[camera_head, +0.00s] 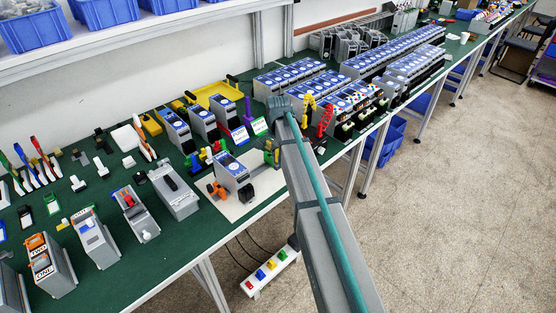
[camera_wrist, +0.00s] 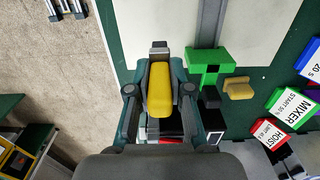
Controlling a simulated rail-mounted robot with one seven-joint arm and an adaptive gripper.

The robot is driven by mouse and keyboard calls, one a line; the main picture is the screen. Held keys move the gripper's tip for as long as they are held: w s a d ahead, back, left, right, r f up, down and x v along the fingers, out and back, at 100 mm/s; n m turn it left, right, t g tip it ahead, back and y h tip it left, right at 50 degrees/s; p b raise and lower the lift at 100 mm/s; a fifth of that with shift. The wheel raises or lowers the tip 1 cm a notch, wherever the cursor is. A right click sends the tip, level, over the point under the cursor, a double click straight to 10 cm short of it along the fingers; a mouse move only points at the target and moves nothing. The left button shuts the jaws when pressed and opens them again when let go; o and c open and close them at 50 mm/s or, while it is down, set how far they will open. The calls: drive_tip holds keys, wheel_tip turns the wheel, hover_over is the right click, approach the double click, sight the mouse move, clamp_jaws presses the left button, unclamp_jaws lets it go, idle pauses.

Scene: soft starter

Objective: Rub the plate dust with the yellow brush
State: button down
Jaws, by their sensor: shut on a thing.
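My gripper (camera_wrist: 160,85) is shut on the yellow brush (camera_wrist: 160,90), which lies lengthwise between the two fingers in the wrist view. The brush's lower end and bristles cannot be made out. In the head view my arm largely hides the gripper, near the right end of a pale plate (camera_head: 230,210). The plate also shows as a light surface beyond the gripper in the wrist view (camera_wrist: 135,22). A grey device with a blue face (camera_head: 232,172) stands on the plate. I cannot make out dust on it, or whether the brush touches anything.
A green block (camera_wrist: 208,62) and a small yellow block (camera_wrist: 238,88) lie right of the gripper in the wrist view. Label cards (camera_wrist: 290,108) stand further right. Several grey devices (camera_head: 130,212) crowd the green table. The table's front edge and the floor (camera_head: 450,200) are close by.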

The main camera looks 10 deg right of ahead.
drive_tip(key=shift+r+p, duration=1.1)
drive_tip(key=shift+r, duration=1.15)
drive_tip(key=shift+f, duration=0.15)
